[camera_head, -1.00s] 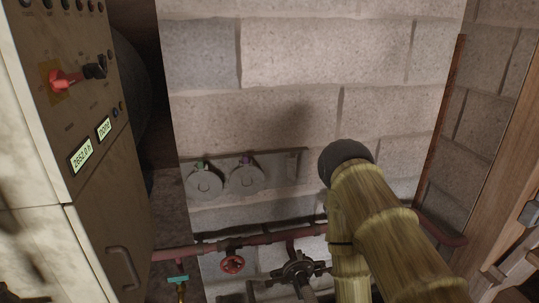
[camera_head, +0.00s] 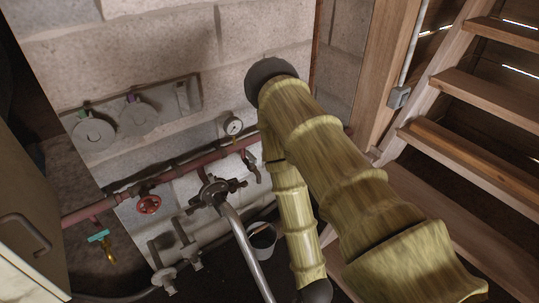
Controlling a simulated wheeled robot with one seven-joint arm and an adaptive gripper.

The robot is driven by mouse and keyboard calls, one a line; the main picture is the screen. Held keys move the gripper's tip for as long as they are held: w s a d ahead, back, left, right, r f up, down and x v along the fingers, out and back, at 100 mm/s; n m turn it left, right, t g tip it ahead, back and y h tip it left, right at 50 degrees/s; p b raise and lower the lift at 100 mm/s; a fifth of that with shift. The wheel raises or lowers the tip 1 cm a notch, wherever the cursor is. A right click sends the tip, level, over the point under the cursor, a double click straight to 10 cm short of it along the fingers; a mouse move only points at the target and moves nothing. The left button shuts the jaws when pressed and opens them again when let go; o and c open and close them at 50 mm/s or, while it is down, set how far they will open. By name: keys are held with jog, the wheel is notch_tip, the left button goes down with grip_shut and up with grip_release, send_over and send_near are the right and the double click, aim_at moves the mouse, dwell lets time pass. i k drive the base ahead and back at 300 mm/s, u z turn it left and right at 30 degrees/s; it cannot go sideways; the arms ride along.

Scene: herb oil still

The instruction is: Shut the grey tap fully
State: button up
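A red pipe (camera_head: 185,168) runs along the block wall and carries several fittings. A small grey tap (camera_head: 251,170) hangs from it below the round gauge. A dark grey valve (camera_head: 215,191) with spread handles sits left of that tap, at the top of a bent metal pipe. I cannot tell for sure which of them is the grey tap, or how far either is turned. My yellow arm crosses the middle of the head view, just right of these fittings. My gripper is out of the picture.
A red handwheel (camera_head: 148,204) and a teal-handled tap (camera_head: 99,236) are further left on the pipe. A round gauge (camera_head: 233,126) stands above it. A bucket (camera_head: 263,239) is on the floor below. Wooden stairs (camera_head: 471,150) rise at right; a cabinet (camera_head: 25,225) is at left.

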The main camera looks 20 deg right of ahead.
aim_at(252, 158)
jog(key=z, duration=0.6)
jog(key=k, duration=0.4)
jog(key=u, duration=0.55)
jog(key=i, duration=1)
jog(key=z, duration=0.75)
